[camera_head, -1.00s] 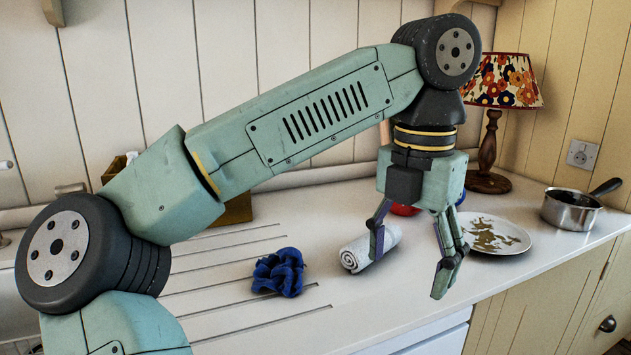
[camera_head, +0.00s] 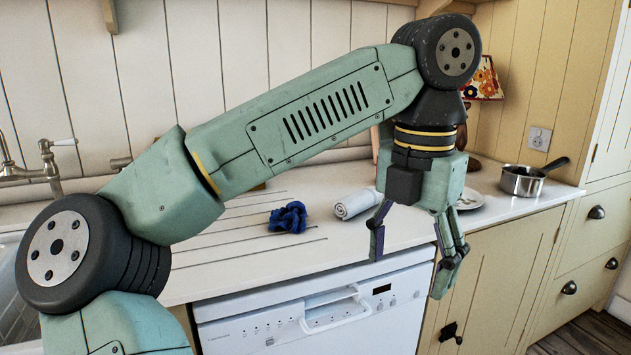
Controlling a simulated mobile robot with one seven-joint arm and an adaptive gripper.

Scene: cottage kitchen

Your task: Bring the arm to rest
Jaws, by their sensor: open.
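My gripper (camera_head: 412,252) hangs downward at the end of my bent arm, right of the picture's middle. Its two fingers are spread apart and nothing is between them. The fingertips appear in front of the counter's front edge, over the dishwasher and cupboard fronts. A rolled white towel (camera_head: 355,203) lies on the counter behind the gripper, to its left. A crumpled blue cloth (camera_head: 288,217) lies left of the towel on the ribbed drainer part. A plate (camera_head: 469,200) is partly hidden behind the gripper.
The white counter (camera_head: 350,235) runs across the view. A white dishwasher (camera_head: 250,325) is below it. A saucepan (camera_head: 522,180) stands at the right, near a floral lamp (camera_head: 487,80) partly hidden by my arm. A tap (camera_head: 50,165) is at the left. Wooden floor shows at the lower right.

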